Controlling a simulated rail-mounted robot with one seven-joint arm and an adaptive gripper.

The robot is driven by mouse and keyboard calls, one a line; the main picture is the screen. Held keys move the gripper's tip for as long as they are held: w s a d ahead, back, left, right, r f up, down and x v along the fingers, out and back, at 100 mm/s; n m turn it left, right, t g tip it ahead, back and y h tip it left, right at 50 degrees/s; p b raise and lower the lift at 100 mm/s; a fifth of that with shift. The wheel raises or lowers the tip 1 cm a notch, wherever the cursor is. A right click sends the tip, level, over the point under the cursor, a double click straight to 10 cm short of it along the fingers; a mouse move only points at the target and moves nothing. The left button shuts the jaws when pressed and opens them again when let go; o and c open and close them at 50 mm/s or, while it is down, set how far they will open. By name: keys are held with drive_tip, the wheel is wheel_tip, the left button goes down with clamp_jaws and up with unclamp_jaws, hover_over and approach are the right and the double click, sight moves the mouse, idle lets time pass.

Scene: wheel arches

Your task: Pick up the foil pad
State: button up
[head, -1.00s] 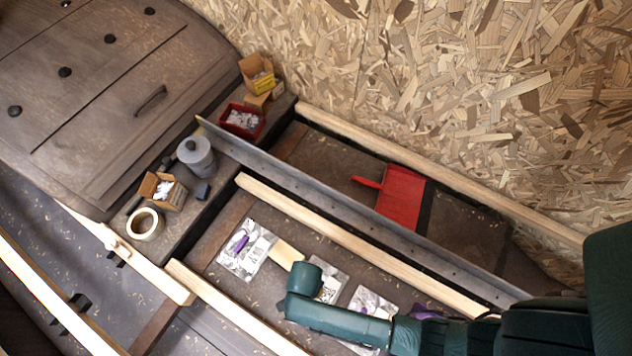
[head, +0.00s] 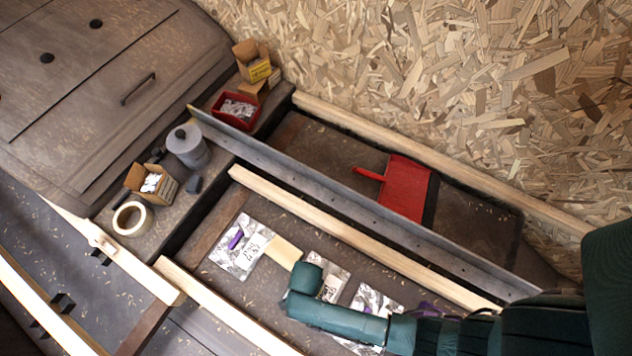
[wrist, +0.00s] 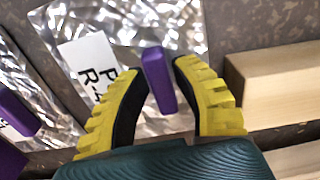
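Several silver foil pads with white labels and purple tabs lie in a row. In the head view one foil pad (head: 240,247) is at the left, a second (head: 334,283) is partly behind my arm, and a third (head: 376,299) is to its right. In the wrist view a foil pad (wrist: 185,25) lies under my gripper (wrist: 160,68). Its upright purple tab (wrist: 158,80) stands between the two yellow-ridged fingers. The fingers are apart, with gaps on both sides of the tab. My arm hides the gripper in the head view.
A wooden block (head: 283,252) lies beside the pads; a wood block (wrist: 270,85) is close to the right finger in the wrist view. Another pad's purple tab (wrist: 12,112) is at the left. Wooden rails (head: 350,235) and a long metal angle (head: 330,185) border the row.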

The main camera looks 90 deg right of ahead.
clamp_jaws()
drive_tip(key=shift+r, duration=0.1)
